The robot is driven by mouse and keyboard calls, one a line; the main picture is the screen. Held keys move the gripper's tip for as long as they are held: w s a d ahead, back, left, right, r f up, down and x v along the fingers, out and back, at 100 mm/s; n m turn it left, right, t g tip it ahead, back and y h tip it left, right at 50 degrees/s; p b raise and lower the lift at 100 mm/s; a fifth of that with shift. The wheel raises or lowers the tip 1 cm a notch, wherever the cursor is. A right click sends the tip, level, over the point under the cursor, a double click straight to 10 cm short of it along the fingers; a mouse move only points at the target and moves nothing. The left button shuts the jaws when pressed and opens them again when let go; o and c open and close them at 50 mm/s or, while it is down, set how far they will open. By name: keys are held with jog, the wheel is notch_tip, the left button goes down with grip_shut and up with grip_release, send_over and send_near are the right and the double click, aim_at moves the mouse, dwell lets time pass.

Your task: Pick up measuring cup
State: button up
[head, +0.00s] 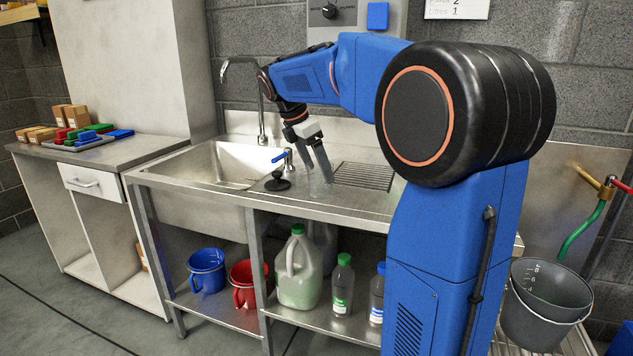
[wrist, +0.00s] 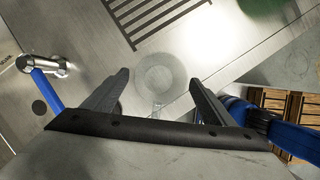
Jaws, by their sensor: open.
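A clear, see-through measuring cup (wrist: 158,74) stands on the steel counter, seen from above in the wrist view as a round outline with a small handle towards me. My gripper (wrist: 159,80) is open, with one finger to each side of the cup in that view. I cannot tell whether the fingers touch it. In the head view my gripper (head: 316,172) points down over the counter between the sink and the drain grooves. The cup is only a faint clear shape there, partly hidden by the fingers.
A blue-handled tap (head: 284,157) and a black plunger-like object (head: 277,181) stand left of my gripper, beside the sink basin (head: 212,165). Drain grooves (head: 364,176) lie to the right. Bottles and buckets sit on the shelf below.

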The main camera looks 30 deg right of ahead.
jog(key=c, duration=1.2)
jog(key=shift+r, duration=0.1)
jog(key=shift+c, duration=0.2)
